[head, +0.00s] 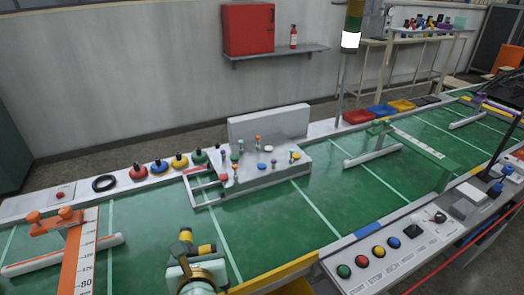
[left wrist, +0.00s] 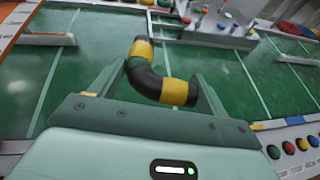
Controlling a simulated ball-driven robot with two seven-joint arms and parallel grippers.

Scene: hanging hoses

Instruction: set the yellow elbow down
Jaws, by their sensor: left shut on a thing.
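The yellow elbow is a bent black pipe piece with yellow bands (head: 205,249). It shows at the bottom of the head view, and in the left wrist view its black bend (left wrist: 143,76) lies between the fingers. My left gripper (head: 193,262) is shut on it; in the left wrist view the green fingers of the gripper (left wrist: 161,74) stand on both sides of it. Green bench top shows beyond the elbow, but I cannot tell how high above it the elbow is. My right gripper is not in view.
The green bench top (head: 140,235) is clear around the elbow. An orange ruled slide (head: 78,255) lies to the left, a grey block with coloured knobs (head: 262,165) behind. A yellow edge strip (head: 275,278) and a button panel (head: 385,258) are to the right.

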